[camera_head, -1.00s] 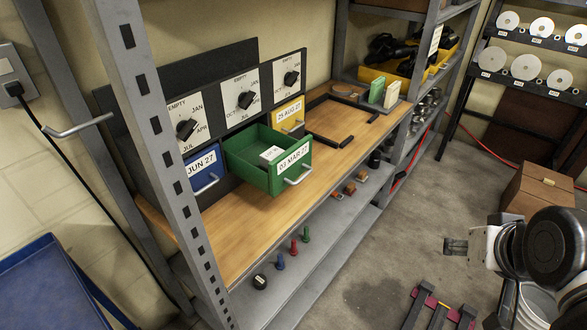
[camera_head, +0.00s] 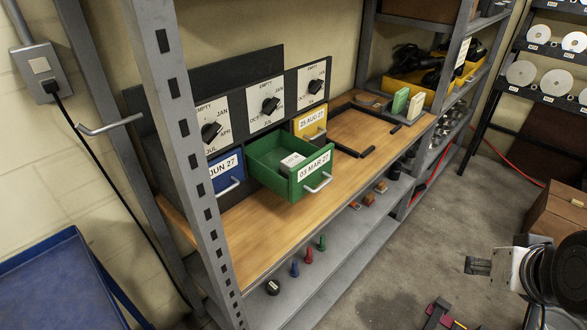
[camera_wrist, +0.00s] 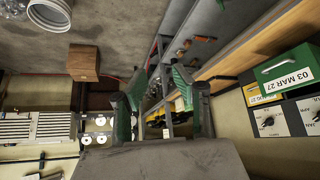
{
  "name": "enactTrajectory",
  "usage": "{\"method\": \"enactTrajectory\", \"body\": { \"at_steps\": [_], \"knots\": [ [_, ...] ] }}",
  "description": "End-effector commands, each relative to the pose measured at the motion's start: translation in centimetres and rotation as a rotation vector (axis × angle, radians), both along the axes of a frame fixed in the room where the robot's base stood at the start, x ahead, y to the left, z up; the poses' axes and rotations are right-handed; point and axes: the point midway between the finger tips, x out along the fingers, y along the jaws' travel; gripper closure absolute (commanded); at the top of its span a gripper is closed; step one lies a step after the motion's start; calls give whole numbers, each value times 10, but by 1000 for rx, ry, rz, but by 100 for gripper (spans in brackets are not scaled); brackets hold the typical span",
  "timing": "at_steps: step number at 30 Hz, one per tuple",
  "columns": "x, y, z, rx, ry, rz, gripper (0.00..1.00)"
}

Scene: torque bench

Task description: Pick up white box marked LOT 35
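A small white-topped box (camera_head: 292,161) lies inside the open green drawer (camera_head: 314,182) labelled 03 MAR 27. The print on its top is too small to read, so I cannot confirm LOT 35. My gripper (camera_head: 478,266) is at the lower right in the head view, over the floor and well away from the drawer. In the wrist view my gripper (camera_wrist: 158,80) has its two green fingers spread apart, with nothing between them. The green drawer (camera_wrist: 284,70) shows there at the right, and the box is not visible.
A blue drawer (camera_head: 225,174) and a yellow drawer (camera_head: 312,124) flank the green one, under dial panels. The wooden bench (camera_head: 265,232) has dark frame pieces on it. Metal rack posts (camera_head: 188,150) stand in front at left.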

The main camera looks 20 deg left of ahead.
Motion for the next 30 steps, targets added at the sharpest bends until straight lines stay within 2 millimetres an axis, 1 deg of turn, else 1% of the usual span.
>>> {"method": "enactTrajectory", "body": {
  "at_steps": [2, 9, 12, 19, 22, 26, 30],
  "knots": [
    [0, 0, 0, 0, 0, 0, 72],
    [0, 0, 0, 0, 0, 0, 40],
    [0, 0, 0, 0, 0, 0, 29],
    [0, 0, 0, -1, 0, 1, 29],
    [4, 3, 6, -3, 8, 13, 29],
    [21, 13, 24, -17, 36, 59, 29],
    [47, 32, 50, -41, 83, 140, 29]
  ]
}}
